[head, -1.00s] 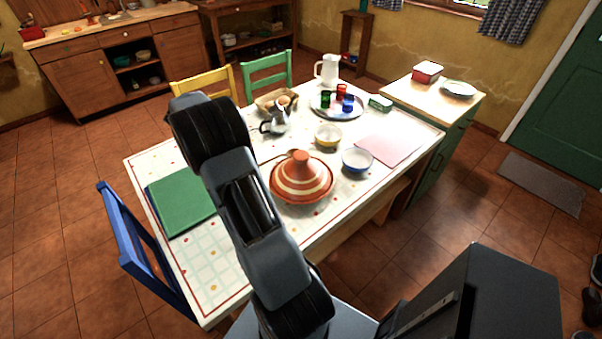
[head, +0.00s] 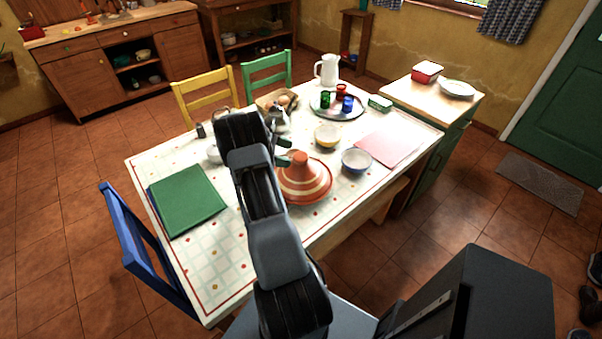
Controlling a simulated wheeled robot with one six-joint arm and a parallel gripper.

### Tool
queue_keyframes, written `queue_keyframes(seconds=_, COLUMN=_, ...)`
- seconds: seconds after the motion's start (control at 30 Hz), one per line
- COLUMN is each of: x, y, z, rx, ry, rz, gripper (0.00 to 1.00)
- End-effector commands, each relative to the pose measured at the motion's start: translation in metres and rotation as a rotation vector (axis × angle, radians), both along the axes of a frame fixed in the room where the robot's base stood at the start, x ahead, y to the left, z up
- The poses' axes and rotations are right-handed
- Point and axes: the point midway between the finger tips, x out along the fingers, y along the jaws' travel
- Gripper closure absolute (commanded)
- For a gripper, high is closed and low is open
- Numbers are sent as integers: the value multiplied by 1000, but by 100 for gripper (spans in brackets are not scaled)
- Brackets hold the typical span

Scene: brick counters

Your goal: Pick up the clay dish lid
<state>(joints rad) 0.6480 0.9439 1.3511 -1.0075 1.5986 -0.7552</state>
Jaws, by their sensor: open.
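The clay dish lid (head: 305,182) is a terracotta cone with cream bands and a rounded knob on top. It sits on its dish on the table, right of the picture's middle. My gripper (head: 284,151) is just to the upper left of the lid's knob in the picture, with its two fingers apart and nothing seen between them. I cannot tell its exact height over the lid. My arm hides part of the lid's left side.
The table (head: 215,270) also holds a blue bowl (head: 356,161), a yellow bowl (head: 327,136), a metal teapot (head: 279,118), a green folder (head: 187,200) and a pink mat (head: 388,147). A tray (head: 325,113) with coloured glasses and a white jug (head: 327,69) stand farther back.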

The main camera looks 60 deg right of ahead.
Motion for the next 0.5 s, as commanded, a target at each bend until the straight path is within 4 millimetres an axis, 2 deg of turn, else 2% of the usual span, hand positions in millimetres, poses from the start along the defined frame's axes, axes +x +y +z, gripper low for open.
queue_keyframes(seconds=0.27, x=-14, y=-7, z=-6, rx=2, ry=0, rz=-1, gripper=11)
queue_keyframes(seconds=0.5, x=-40, y=-20, z=-19, rx=1, ry=-1, rz=-2, gripper=11)
